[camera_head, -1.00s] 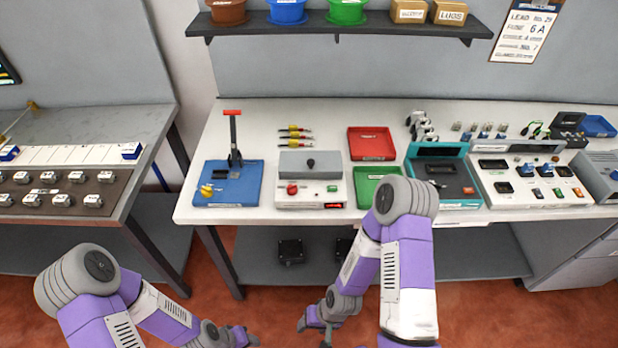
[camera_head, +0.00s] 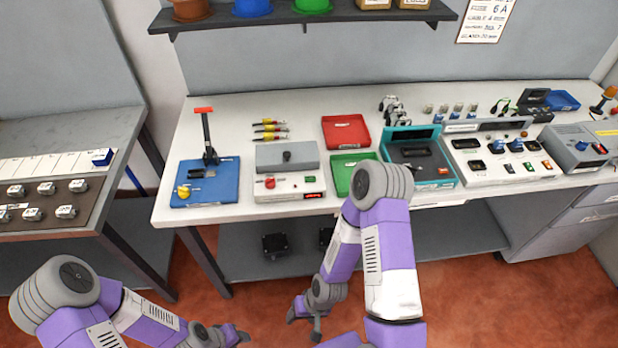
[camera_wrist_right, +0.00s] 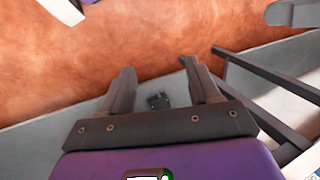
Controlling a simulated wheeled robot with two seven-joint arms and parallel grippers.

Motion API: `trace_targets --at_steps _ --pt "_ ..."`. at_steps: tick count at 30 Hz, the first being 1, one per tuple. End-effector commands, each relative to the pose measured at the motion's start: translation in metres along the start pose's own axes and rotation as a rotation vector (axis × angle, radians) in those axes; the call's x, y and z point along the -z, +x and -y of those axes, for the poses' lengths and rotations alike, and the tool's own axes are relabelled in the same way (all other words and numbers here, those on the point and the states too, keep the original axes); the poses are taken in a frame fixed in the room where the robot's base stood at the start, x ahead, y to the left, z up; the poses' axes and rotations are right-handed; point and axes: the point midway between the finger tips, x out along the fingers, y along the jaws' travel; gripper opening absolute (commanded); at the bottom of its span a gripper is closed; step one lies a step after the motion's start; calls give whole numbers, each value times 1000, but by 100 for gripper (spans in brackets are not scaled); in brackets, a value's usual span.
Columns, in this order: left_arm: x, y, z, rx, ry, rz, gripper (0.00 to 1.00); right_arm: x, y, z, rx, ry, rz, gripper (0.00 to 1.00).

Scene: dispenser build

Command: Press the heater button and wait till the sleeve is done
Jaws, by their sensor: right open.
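A white box with a grey lid, a red knob and a small lit red display (camera_head: 290,184) stands on the bench, left of centre; it looks like the heater. Its display is too small to read, and I cannot make out a sleeve on it. My right gripper (camera_head: 304,318) hangs low over the floor in front of the bench, well away from the box. In the right wrist view its two fingers (camera_wrist_right: 160,85) are apart with nothing between them. My left gripper (camera_head: 238,336) is low at the bottom edge, small and partly cut off.
A blue base with a red-handled lever press (camera_head: 230,180) stands left of the box. Red (camera_head: 346,133) and green (camera_head: 343,180) trays lie right of it, then a teal-framed device (camera_head: 437,178). The shelf under the bench holds dark boxes (camera_head: 275,245).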

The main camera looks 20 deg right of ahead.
Motion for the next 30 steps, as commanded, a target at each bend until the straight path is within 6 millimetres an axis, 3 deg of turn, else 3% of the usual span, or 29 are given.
trace_targets --at_steps 10,22,30 --pt "0 0 0 0 0 0 43 0 0 0 0 0 0 60" --pt "0 0 0 0 0 0 43 0 0 0 0 0 0 0" --pt "0 0 0 0 0 0 43 0 0 0 0 0 0 0"
